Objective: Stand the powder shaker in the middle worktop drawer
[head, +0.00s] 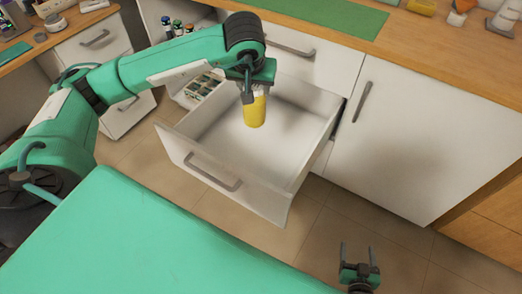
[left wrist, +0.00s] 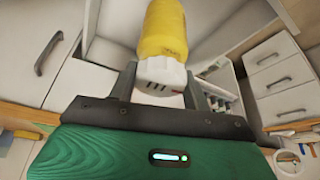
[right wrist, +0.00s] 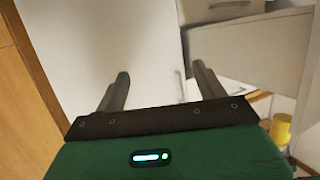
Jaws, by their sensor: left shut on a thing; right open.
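The powder shaker (head: 255,110) is a yellow cylinder with a white cap. My left gripper (head: 247,92) is shut on it by the cap end and holds it upright over the open middle drawer (head: 222,108). Whether its base touches the drawer floor, I cannot tell. In the left wrist view the shaker's yellow body (left wrist: 163,28) and white cap (left wrist: 160,72) show between the fingers. The drawer is white, pulled out and bare inside. My right gripper (head: 358,252) is open and empty, low over the floor at the lower right; its fingers show in the right wrist view (right wrist: 160,88).
A wooden worktop with a green mat (head: 325,14) runs above the drawer. A closed cabinet door (head: 420,130) stands to the right. Tiled floor (head: 300,215) lies in front.

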